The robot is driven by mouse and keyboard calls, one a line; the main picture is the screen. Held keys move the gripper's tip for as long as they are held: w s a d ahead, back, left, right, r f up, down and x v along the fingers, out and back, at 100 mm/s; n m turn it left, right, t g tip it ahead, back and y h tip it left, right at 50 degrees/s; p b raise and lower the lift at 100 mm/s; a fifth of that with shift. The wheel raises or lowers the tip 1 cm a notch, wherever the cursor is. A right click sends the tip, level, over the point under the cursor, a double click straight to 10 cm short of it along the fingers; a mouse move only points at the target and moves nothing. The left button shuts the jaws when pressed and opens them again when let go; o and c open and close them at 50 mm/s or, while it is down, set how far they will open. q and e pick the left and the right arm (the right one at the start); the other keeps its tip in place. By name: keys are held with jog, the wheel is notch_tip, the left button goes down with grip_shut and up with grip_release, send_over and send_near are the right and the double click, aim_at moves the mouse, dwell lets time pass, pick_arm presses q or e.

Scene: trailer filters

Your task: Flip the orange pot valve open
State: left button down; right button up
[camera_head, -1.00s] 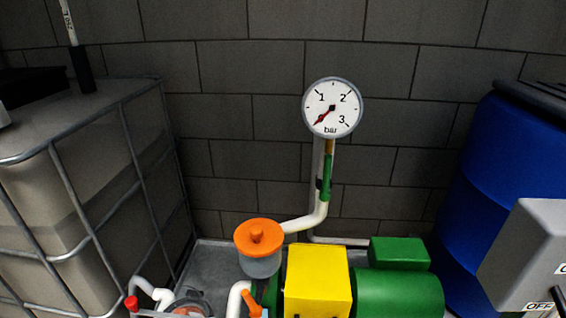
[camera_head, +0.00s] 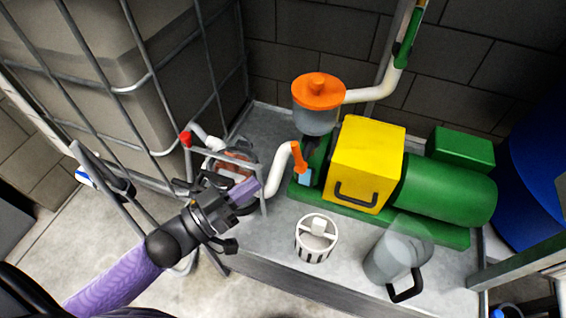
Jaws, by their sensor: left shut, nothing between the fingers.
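The orange-lidded pot (camera_head: 318,90) has a grey bowl and stands behind the yellow box, joined to a white pipe. A small orange valve handle (camera_head: 298,154) sits below it, at the end of a curved white pipe, steeply tilted, with a light blue piece (camera_head: 304,178) at its lower end. My left gripper (camera_head: 248,190), black with purple fingers, is shut and empty. In the picture it is left of and below the orange handle, apart from it, and in front of the metal frame. My right gripper is not in view.
A yellow box (camera_head: 368,155) and green pump motor (camera_head: 445,188) stand right of the handle. A white slotted basket (camera_head: 316,238) and clear jug (camera_head: 393,258) sit on the grey tray. A red handle (camera_head: 185,139) is at left by the caged tank (camera_head: 110,60).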

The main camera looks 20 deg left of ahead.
aim_at(294, 156)
pick_arm(q)
jog(key=b+x, duration=0.1)
jog(key=x, duration=0.5)
jog(key=shift+w+d, duration=0.1)
jog(key=shift+w, duration=0.1)
jog(key=shift+w+d+r+b, duration=0.15)
jog(key=shift+w+d+b, duration=0.2)
jog(key=shift+w, duration=0.15)
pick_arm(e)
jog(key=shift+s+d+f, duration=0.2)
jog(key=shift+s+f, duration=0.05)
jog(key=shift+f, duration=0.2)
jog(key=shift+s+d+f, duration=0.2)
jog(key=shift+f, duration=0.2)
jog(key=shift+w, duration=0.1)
pick_arm(q)
jog(key=m+p, duration=0.1)
jog(key=p, duration=0.2)
jog(key=d+r+m+g+p, duration=0.1)
jog(key=p, duration=0.2)
jog(key=shift+w+d+m+y, duration=0.15)
jog(key=shift+m+y, duration=0.15)
jog(key=shift+m, duration=0.1)
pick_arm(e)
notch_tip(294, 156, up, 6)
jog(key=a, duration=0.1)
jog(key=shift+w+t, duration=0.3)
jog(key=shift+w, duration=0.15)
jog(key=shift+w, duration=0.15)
